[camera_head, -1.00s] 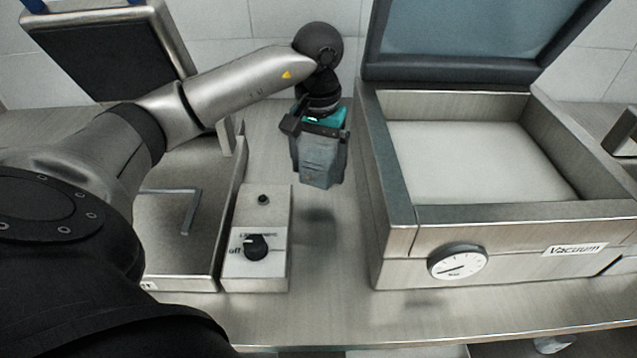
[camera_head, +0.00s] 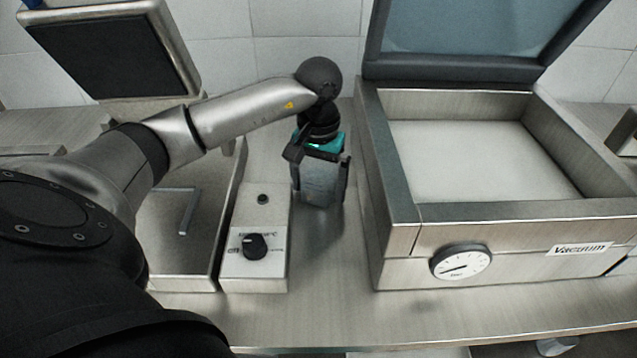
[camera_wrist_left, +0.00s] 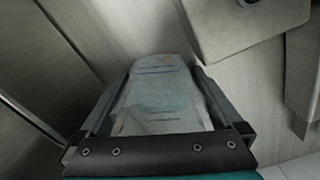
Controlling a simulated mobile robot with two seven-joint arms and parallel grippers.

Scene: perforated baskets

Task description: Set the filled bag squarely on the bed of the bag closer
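The filled bag (camera_head: 321,182) is a grey, slightly see-through pouch between the fingers of my left gripper (camera_head: 319,158). The left wrist view shows the bag (camera_wrist_left: 160,88) flanked by both fingers (camera_wrist_left: 160,115), with a bluish patch inside. The bag hangs over or near the counter, between the control box and the steel machine; I cannot tell whether its bottom touches. The bag closer (camera_head: 398,215) is the steel machine labelled Vacuum, right of my gripper. Its lid is raised and its pale flat bed (camera_head: 465,160) is empty. My right gripper is not in view.
A control box (camera_head: 256,262) with a black knob stands left of the bag. Left of it is a steel tray (camera_head: 170,235) with a handle inside. The closer's raised walls surround its bed, and a pressure gauge (camera_head: 461,262) sits on its front. Counter in front is clear.

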